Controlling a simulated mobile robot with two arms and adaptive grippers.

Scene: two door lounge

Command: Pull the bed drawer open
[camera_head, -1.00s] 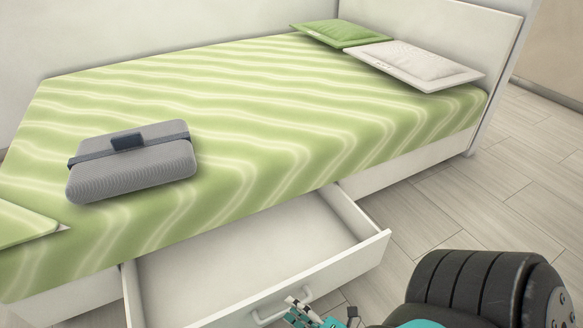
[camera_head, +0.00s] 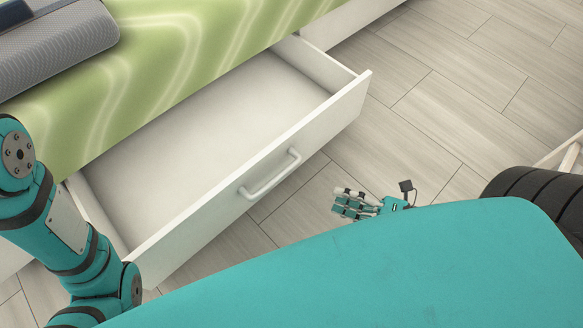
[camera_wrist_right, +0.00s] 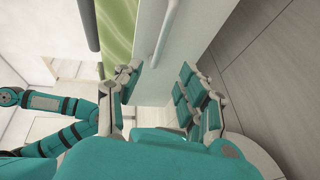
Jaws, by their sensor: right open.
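The white bed drawer (camera_head: 210,145) stands pulled out from under the bed, and its inside looks empty. Its bar handle (camera_head: 270,175) is on the outer front face. My right gripper (camera_head: 345,203) is open and empty, to the right of the handle and apart from it. In the right wrist view its spread fingers (camera_wrist_right: 160,88) show, with the handle (camera_wrist_right: 163,35) and the drawer front beyond them. My left arm comes in at the left of the head view, but its gripper is out of view.
The bed with its green striped cover (camera_head: 150,60) stands above the drawer, with a grey folded item (camera_head: 55,45) on it. The plank floor (camera_head: 440,110) right of the drawer is clear. A pale wooden piece (camera_head: 568,155) shows at the right edge.

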